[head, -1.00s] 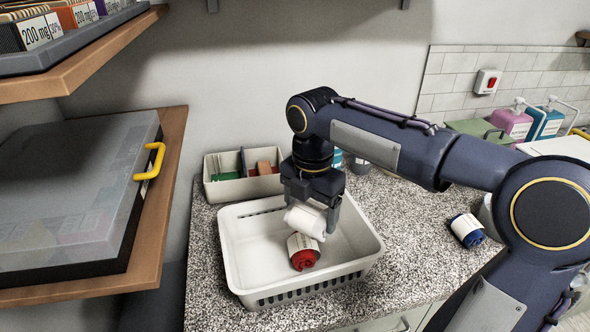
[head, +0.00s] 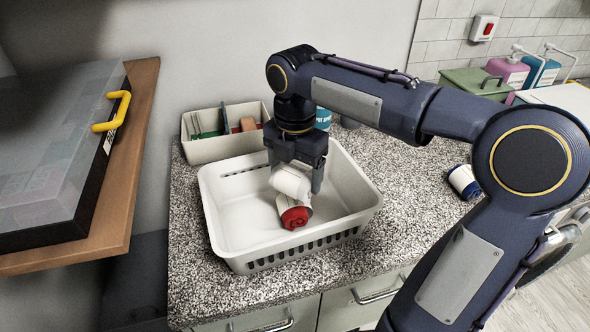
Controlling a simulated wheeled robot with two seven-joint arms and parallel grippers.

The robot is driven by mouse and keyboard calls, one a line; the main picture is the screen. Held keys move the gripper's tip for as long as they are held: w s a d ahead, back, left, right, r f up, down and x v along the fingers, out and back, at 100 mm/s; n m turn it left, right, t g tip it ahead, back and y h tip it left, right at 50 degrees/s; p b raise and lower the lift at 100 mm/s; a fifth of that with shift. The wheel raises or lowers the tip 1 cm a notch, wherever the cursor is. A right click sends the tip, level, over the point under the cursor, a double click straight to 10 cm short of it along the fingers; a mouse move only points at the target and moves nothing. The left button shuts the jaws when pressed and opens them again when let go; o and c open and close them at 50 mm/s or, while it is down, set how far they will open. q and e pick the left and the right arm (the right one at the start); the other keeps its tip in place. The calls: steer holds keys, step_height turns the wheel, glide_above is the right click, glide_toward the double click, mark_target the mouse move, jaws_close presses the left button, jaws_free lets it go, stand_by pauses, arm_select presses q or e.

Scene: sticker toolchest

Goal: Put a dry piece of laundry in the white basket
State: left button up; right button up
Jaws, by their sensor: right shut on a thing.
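The white basket (head: 222,225) stands on the speckled counter. A red rolled piece of laundry (head: 295,217) with a white band lies inside it, towards the right. My right gripper (head: 296,178) points down into the basket and is shut on a white rolled piece of laundry (head: 291,183). The white roll is just above the red one and partly covers it; I cannot tell whether they touch. A blue rolled piece (head: 464,182) with a white band lies on the counter right of the basket. My left gripper is not in view.
A small divided bin (head: 210,150) with green and brown items stands behind the basket. A wooden shelf (head: 135,165) bearing a grey case with a yellow handle (head: 113,112) is at left. Pump bottles (head: 508,72) and a green box (head: 472,84) stand at the back right.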

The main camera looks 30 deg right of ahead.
mark_target(295, 169)
steer(key=o, duration=1)
steer(key=shift+r+p, duration=0.65)
steer(key=shift+r, duration=3.25)
